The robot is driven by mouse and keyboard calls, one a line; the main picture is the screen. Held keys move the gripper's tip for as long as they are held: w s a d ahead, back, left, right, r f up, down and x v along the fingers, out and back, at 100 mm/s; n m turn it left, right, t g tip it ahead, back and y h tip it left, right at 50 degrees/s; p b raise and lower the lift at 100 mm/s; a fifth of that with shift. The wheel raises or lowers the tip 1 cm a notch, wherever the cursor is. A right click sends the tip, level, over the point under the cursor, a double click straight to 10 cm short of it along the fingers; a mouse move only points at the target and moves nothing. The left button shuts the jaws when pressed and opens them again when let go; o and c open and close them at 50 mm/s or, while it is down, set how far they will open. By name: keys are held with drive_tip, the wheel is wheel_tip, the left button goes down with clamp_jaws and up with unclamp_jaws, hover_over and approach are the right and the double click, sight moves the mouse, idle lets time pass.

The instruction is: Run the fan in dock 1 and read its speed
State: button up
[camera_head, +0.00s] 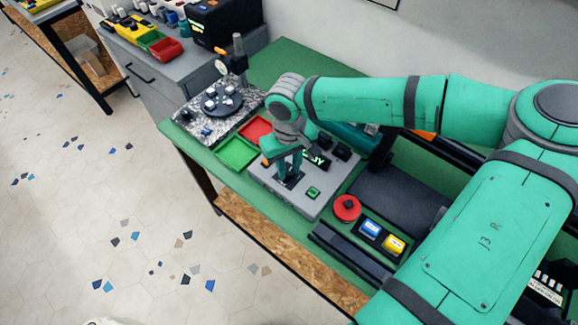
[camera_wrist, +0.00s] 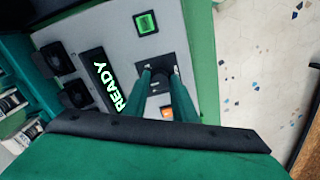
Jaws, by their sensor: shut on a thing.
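A grey test box (camera_head: 262,180) stands on the green bench, with a display (camera_head: 318,160) reading READY; the display (camera_wrist: 108,88) also shows in the wrist view. A lit green button (camera_wrist: 147,23) and an orange lamp (camera_wrist: 167,113) are on its top face. Two black round parts (camera_wrist: 56,57) sit side by side beyond the display. My gripper (camera_wrist: 160,76) reaches down to a dark recessed plate (camera_wrist: 180,70) on the box, its fingers shut on a small dark thing (camera_wrist: 158,84). The fingers mostly hide that thing; I cannot tell whether it is a fan. No dock number is readable.
A green tray (camera_head: 236,152) and a red tray (camera_head: 256,128) lie left of the box. Beyond them is a speckled plate (camera_head: 186,116) with a dial-gauge stand. A red knob (camera_head: 347,208) and blue (camera_head: 370,228) and yellow (camera_head: 394,244) blocks lie to the right.

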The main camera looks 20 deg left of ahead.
sight(289, 171)
drive_tip(key=n, duration=0.5)
drive_tip(key=shift+n, duration=0.3)
drive_tip(key=n, duration=0.5)
drive_tip(key=shift+w+n, duration=0.1)
drive_tip(key=shift+n, duration=0.2)
idle(0.3)
drive_tip(key=o, duration=1)
drive_tip(key=shift+o, duration=0.2)
drive_tip(key=shift+r, duration=0.1)
wheel_tip(289, 171, up, 11)
drive_tip(key=shift+f, duration=0.2)
